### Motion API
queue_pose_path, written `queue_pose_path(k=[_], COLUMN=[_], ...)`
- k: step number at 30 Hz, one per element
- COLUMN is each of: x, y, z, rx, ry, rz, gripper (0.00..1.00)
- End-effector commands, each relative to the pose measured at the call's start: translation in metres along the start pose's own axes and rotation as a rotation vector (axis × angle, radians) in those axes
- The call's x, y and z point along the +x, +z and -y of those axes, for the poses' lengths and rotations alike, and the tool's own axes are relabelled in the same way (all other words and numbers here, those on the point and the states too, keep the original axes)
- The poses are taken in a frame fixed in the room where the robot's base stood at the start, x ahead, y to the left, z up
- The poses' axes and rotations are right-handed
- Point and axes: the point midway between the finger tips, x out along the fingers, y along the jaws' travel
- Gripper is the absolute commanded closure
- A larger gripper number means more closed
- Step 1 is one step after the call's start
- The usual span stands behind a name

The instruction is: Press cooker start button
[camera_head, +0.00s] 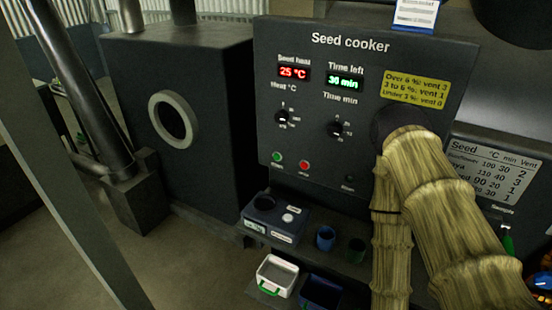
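The seed cooker's dark control panel (330,65) fills the upper middle of the head view. A small green button (277,157) sits at its lower left, and a red button (304,165) is just to its right. The labels below them are too small to read surely. The heat display (293,72) reads 25 °C and the time display (345,80) reads 30 min. A heat knob (282,117) and a time knob (336,129) sit above the buttons. Both buttons are unobstructed.
Below the panel are a small dark device (272,220), a blue cup (325,238) and a white tray (277,275). A dark box with a round port (173,118) stands left. Floor shows lower left.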

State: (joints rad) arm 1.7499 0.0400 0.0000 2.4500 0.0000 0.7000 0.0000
Motion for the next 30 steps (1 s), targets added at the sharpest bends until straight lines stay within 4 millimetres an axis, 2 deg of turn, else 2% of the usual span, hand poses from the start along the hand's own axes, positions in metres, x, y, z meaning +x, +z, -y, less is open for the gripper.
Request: queue_pose_path(k=[1,4,30], x=[0.0,0.0,0.0], y=[0.0,0.0,-0.0001], z=[0.0,0.0,0.0], rx=[0.0,0.0,0.0], ry=[0.0,0.0,0.0], rz=[0.0,0.0,0.0], gripper=[0.81,1.0,1.0])
